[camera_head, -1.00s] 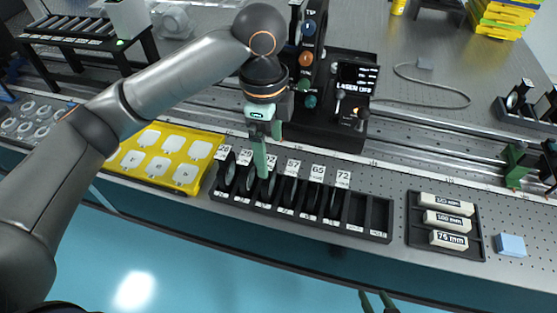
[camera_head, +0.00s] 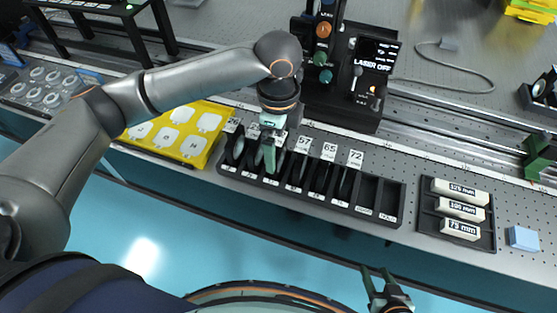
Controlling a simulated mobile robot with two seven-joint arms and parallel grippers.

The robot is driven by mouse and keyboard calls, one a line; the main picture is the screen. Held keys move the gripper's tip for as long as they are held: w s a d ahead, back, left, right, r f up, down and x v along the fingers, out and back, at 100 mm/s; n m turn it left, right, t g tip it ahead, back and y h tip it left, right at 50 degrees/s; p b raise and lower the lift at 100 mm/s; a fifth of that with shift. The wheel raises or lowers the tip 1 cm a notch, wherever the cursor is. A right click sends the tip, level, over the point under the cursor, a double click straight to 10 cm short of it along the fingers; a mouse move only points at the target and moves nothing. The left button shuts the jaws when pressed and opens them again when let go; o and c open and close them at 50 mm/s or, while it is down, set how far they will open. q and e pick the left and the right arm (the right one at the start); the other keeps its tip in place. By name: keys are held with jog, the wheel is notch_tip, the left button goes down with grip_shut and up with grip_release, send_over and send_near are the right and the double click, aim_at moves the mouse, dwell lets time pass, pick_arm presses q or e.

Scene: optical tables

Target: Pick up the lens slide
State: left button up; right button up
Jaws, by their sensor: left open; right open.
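A black slotted rack (camera_head: 365,208) stands on the optical table and holds several lens slides with white number tags such as 57, 65 and 72. A lens slide tagged 72 (camera_head: 347,178) stands in a slot right of the middle. My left gripper (camera_head: 269,168) points down into the left part of the rack, among the slides. It is open, and its fingers hide part of the slides there; I cannot tell whether it touches one. My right gripper (camera_head: 378,275) is open and empty, in front of the table's front edge at the bottom.
A yellow tray (camera_head: 205,150) with white square pieces lies left of the rack. A black tray (camera_head: 428,225) with white labelled blocks and a light blue block (camera_head: 523,238) are at the right. A black laser unit (camera_head: 330,100) and metal rails (camera_head: 440,140) stand behind the rack.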

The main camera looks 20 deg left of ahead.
pick_arm(q)
notch_tip(320, 180, down, 2)
jog(key=shift+f, duration=0.1)
jog(key=c, duration=1.2)
jog(key=shift+c, duration=0.3)
